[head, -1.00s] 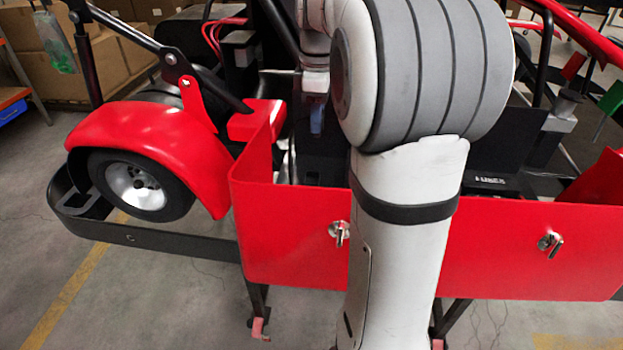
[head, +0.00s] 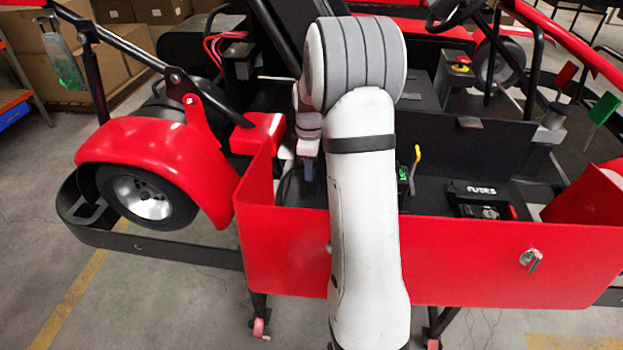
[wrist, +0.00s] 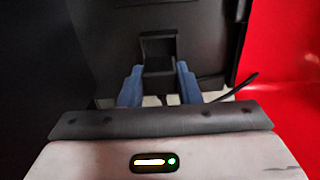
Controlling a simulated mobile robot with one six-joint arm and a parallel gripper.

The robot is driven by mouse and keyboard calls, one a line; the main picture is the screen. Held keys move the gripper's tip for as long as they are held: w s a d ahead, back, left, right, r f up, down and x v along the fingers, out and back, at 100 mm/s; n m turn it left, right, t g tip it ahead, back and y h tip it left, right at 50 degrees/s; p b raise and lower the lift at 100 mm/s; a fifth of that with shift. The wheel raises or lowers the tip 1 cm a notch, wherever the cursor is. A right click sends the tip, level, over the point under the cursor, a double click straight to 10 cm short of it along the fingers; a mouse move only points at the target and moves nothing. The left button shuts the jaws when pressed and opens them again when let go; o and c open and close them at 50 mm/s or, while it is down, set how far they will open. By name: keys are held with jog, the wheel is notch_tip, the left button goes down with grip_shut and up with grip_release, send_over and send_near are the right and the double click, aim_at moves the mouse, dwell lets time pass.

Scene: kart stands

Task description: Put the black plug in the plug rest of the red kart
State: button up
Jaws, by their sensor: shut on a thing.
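The red kart (head: 430,255) fills the head view. My gripper (head: 308,172) points down inside its tray, behind the red front panel, near the left end; my arm hides part of that area. In the wrist view my gripper (wrist: 158,75) has its two blue fingers on either side of a dark block, which I take to be the black plug (wrist: 158,68). A black square bracket-like shape (wrist: 158,38) stands just beyond the fingertips and may be the plug rest. I cannot tell whether the plug touches it. A thin black cable (wrist: 238,87) shows at the right.
The red wall (wrist: 283,75) is close on the right in the wrist view. A fuse box (head: 485,198), a yellow-handled lever (head: 416,160) and a red seat-like block (head: 258,133) surround the tray. A sloping black bar (head: 280,35) rises behind my gripper.

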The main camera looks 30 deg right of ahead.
jog(key=shift+f, duration=2.25)
jog(key=shift+f, duration=0.2)
jog(key=o, duration=1)
notch_tip(320, 180, up, 12)
jog(key=shift+s+r, duration=0.1)
jog(key=shift+r, duration=0.15)
